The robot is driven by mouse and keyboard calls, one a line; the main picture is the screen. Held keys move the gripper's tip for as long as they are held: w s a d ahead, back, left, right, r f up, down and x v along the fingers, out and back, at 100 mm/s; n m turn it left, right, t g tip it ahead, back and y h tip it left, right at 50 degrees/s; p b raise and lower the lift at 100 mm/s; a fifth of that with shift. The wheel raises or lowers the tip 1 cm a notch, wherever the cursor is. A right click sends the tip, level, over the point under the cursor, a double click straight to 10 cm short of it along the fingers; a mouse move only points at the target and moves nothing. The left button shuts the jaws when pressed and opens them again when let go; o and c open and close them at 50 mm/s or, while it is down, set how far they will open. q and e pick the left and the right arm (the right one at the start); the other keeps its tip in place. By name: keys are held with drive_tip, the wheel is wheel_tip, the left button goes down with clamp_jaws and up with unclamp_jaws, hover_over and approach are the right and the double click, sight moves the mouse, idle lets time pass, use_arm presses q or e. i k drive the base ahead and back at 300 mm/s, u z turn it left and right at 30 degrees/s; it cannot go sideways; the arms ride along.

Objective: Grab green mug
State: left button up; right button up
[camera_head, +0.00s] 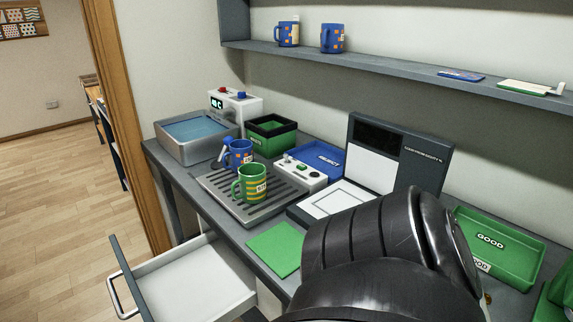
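The green mug (247,190) has yellow stripes and a pale label, and stands upright on a grey slatted rack (276,203) on the counter. Its handle points left. A blue mug (240,152) with orange patches stands just behind it on the same rack; the green mug partly covers it. Neither of my grippers shows in the head view. A large dark, rounded part (385,245), which looks like one of my arm links, fills the lower middle right and hides part of the counter.
An open white drawer (200,285) juts out at lower left. Around the rack are a water basin (166,154), a green-black bin (271,148), a control box (301,176), a press-like machine (421,150) and a green mat (275,249). A GOOD tray (520,263) sits right. Two blue mugs stand on the shelf (390,70).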

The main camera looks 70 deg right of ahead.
sight(252, 181)
drive_tip(key=z, duration=1.15)
drive_tip(key=i, duration=0.45)
